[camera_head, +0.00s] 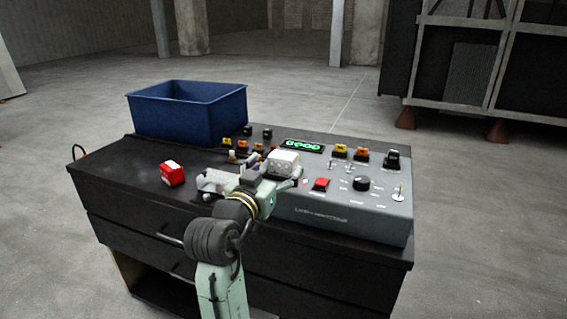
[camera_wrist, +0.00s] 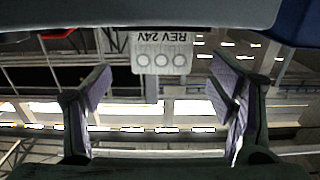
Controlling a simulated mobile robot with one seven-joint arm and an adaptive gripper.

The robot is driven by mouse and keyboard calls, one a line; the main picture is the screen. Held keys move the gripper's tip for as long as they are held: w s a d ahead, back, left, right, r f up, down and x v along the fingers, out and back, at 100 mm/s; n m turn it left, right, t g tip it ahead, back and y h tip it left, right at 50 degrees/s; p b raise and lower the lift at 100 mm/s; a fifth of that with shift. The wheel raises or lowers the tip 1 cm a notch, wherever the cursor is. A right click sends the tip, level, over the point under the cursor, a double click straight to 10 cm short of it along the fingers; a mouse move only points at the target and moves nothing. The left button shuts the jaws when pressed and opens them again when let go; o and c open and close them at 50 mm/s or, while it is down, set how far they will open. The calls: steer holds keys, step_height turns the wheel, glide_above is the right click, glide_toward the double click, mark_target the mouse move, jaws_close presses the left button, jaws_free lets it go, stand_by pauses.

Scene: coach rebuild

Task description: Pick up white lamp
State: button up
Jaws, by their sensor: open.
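The white lamp (camera_head: 284,160) is a small white block at the left part of the grey control panel, just beyond my gripper (camera_head: 281,174) in the head view. The fingers are open, with visible gaps on both sides of the lamp. My gripper hides the lamp's lower part in the head view, so I cannot tell what it rests on.
The grey control panel (camera_head: 340,214) has switches, a knob, a red button and a green display (camera_head: 302,146). A red and white block (camera_head: 172,175) lies on the black cabinet top (camera_head: 115,170) to the left. A blue bin (camera_head: 190,115) stands behind it.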

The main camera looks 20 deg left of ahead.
mark_target(279, 162)
steer(key=w+p, duration=0.2)
steer(key=w, duration=0.3)
steer(key=shift+w+f, duration=0.15)
steer(key=shift+w, duration=0.2)
steer(key=c, duration=1.4)
steer(key=shift+r, duration=0.2)
steer(key=shift+c, duration=0.2)
